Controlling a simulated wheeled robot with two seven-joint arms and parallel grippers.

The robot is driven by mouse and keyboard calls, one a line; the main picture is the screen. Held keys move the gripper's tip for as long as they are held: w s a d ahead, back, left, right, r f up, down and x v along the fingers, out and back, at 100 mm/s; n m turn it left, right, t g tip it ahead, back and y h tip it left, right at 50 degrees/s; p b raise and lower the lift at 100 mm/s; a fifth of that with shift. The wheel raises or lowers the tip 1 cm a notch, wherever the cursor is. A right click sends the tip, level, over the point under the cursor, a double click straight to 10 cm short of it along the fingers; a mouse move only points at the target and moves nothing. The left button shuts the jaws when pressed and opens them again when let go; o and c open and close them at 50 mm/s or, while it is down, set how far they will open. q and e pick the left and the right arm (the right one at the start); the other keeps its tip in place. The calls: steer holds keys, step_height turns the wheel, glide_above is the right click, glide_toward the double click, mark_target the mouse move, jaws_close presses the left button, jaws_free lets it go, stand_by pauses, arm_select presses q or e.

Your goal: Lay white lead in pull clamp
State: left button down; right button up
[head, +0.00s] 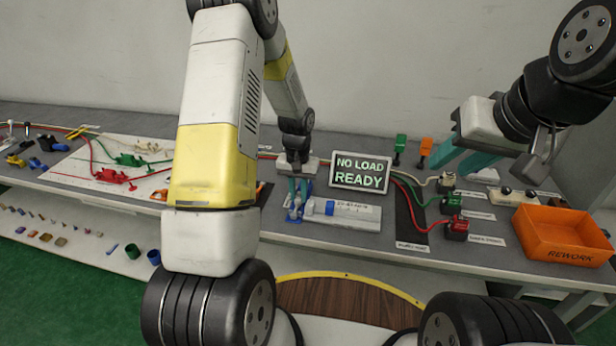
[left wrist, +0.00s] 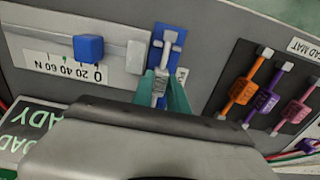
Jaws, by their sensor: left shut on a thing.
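The white lead (left wrist: 160,85), a short labelled piece with grey ends, is between the teal fingers of my left gripper (left wrist: 159,92), which is shut on it. In the left wrist view its far T-shaped end overlaps the blue pull clamp (left wrist: 158,58). I cannot tell whether it rests in the clamp or is just above. In the head view my left gripper (head: 299,188) is over the blue clamp (head: 294,212), and the lead is too small to make out. My right gripper (head: 462,163) is open and empty at the right, above the bench.
The clamp's gauge (head: 345,215) has a scale and a blue slider (left wrist: 88,47). A sign (head: 360,174) reads NO LOAD READY. Orange (left wrist: 243,90), purple (left wrist: 265,98) and pink (left wrist: 297,106) leads lie on a dark mat. An orange REWORK bin (head: 563,235) stands at right.

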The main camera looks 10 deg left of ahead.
arm_select(q)
steer(key=c, duration=1.2)
jaws_free()
steer(key=shift+c, duration=0.2)
steer(key=shift+o, duration=1.1)
steer(key=shift+d, duration=0.15)
steer(key=shift+d, duration=0.1)
steer(key=shift+c, duration=0.5)
steer(key=shift+r, duration=0.75)
steer(key=shift+o, duration=0.8)
steer(key=shift+r, duration=0.55)
steer(key=shift+a+r, duration=0.2)
steer(key=shift+r, duration=2)
